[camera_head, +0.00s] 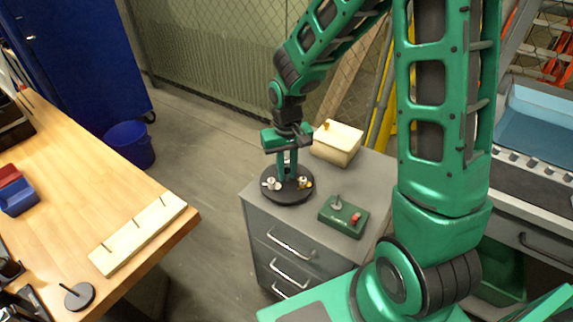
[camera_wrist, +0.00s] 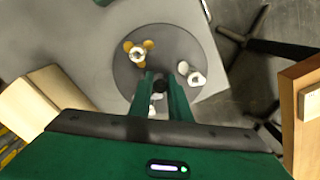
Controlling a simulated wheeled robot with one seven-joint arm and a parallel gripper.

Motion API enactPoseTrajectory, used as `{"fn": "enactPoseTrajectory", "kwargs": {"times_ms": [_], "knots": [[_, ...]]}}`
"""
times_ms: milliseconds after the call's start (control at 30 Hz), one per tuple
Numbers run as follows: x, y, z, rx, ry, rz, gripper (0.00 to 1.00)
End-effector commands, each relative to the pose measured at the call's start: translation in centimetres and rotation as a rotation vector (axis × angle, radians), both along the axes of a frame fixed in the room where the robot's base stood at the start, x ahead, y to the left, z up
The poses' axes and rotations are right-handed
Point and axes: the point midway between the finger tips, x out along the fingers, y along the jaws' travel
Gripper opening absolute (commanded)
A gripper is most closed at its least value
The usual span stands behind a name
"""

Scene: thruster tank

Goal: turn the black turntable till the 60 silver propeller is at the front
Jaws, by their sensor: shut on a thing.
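The black turntable (camera_head: 286,198) is a round disc on top of the grey drawer cabinet; it also shows in the wrist view (camera_wrist: 172,42). My gripper (camera_head: 288,176) points down over its middle. In the wrist view, my fingers (camera_wrist: 160,84) are shut on the dark centre knob. A gold propeller (camera_wrist: 138,51) lies on the disc to the left of the knob. Silver pieces (camera_wrist: 190,73) sit on the right side, and another pale piece (camera_wrist: 163,112) is partly hidden by my fingers. I cannot read any number on the propellers.
A green block with a post and a red part (camera_head: 343,214) stands right of the turntable. A cream box (camera_head: 337,143) is behind it. The wooden bench (camera_head: 110,180) at left holds a pegged board (camera_head: 138,236). Floor is clear between the bench and cabinet.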

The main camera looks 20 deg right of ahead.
Motion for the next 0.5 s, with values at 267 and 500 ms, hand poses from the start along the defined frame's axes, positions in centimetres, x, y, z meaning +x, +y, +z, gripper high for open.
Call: {"fn": "enactPoseTrajectory", "kwargs": {"times_ms": [267, 500], "knots": [[0.02, -0.10, 0.04, -0.002, 0.000, 0.178, 0.00], [0.03, -0.13, 0.04, -0.002, -0.001, 0.183, 0.00]]}}
